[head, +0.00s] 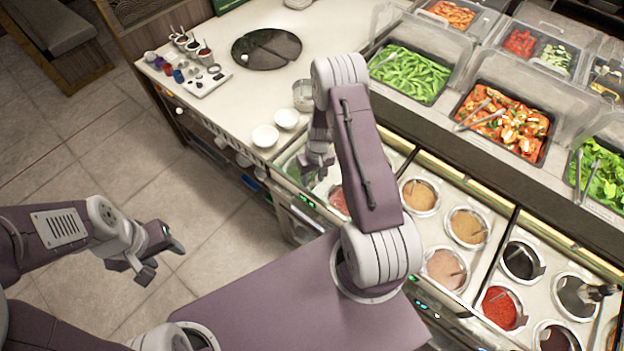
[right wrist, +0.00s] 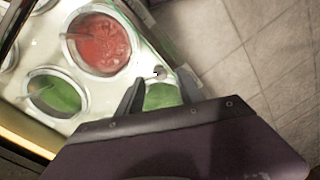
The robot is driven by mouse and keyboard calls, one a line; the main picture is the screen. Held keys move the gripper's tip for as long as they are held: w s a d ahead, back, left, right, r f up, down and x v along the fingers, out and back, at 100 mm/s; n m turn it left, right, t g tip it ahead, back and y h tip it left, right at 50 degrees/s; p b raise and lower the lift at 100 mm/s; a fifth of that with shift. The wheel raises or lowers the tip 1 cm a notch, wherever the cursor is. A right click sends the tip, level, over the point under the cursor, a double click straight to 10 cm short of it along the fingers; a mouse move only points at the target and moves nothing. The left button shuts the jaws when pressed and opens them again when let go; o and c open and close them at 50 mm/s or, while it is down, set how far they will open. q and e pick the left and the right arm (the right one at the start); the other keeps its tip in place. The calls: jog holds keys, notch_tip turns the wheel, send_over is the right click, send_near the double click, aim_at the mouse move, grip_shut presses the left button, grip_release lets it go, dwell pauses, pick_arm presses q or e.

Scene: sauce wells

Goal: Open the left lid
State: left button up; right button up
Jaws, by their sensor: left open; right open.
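The left sauce section (head: 283,160) is largely hidden behind my right arm in the head view. A red sauce well (right wrist: 100,45) and a green well (right wrist: 58,95) show in the right wrist view. A small dark knob (right wrist: 159,72) sits just past the fingertips. I cannot tell whether a clear lid lies over this section. My right gripper (head: 316,167) is open and empty above the section's front left corner; in the right wrist view its fingers (right wrist: 160,82) straddle another green patch. My left gripper (head: 155,258) is open and empty over the floor, away from the counter.
Two white bowls (head: 265,136) and a metal pot (head: 303,95) stand behind the left section. Food trays (head: 411,73) under clear covers line the back. The floor at left is free.

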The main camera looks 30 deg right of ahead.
jog(key=shift+s+a+f, duration=0.1)
jog(key=shift+s+f, duration=0.05)
jog(key=shift+f, duration=0.45)
jog(key=shift+s+a+f, duration=0.1)
jog(key=shift+f, duration=0.5)
jog(key=shift+w+f, duration=0.1)
grip_shut()
dwell(0.4)
